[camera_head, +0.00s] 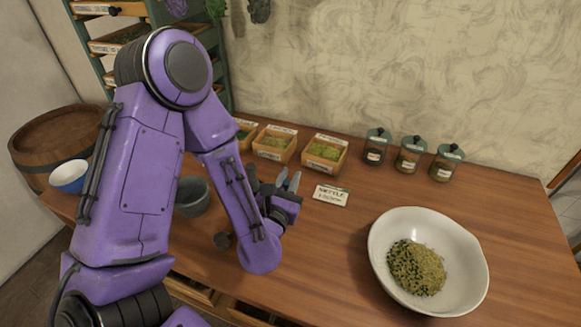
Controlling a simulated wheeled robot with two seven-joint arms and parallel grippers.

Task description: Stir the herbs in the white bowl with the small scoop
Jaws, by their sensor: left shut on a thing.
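The white bowl (466,263) stands on the wooden table at the right. A heap of green and yellowish herbs (417,268) lies in it. My left gripper (288,182) is over the middle of the table, to the left of the bowl and apart from it. Its grey fingers point toward the back wall. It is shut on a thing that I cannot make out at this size. I cannot pick out the small scoop with certainty. My left arm hides much of the table's left side. My right gripper is not in view.
Herb boxes (325,152) and several lidded jars (410,155) line the table's back. A blue bowl (69,177) is far left.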

